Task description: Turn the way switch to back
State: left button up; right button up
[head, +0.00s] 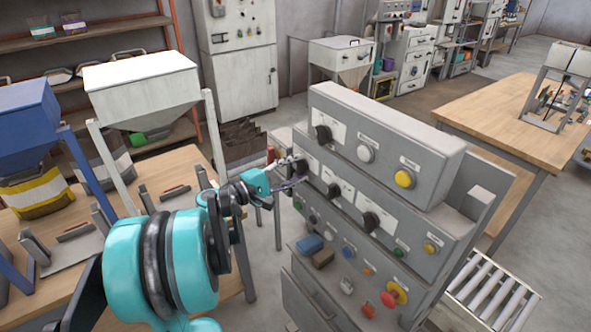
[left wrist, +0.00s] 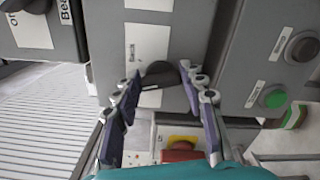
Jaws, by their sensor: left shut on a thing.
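A grey control panel (head: 378,140) with stepped rows of knobs, buttons and white labels stands right of centre. My left gripper (head: 296,174) reaches to the left end of its middle row. In the left wrist view its two fingers (left wrist: 160,76) are closed in from both sides on a dark rotary knob (left wrist: 159,72), which I take for the way switch. The gripper partly hides the knob in the head view. My right gripper does not show.
More dark knobs (head: 370,221) sit close by on the same row. A red-and-yellow stop button (head: 393,294) and small blocks are lower on the panel. White and blue hoppers (head: 140,78) stand at left, a wooden table (head: 500,115) at right.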

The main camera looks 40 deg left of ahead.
pick_arm(q)
jog(key=m, duration=0.4)
jog(key=shift+f+m, duration=0.1)
jog(key=shift+m, duration=0.2)
jog(key=shift+f+m, duration=0.15)
jog(key=shift+m, duration=2.35)
jog(key=o, duration=1.2)
jog(key=shift+c, duration=0.2)
jog(key=v, duration=1.2)
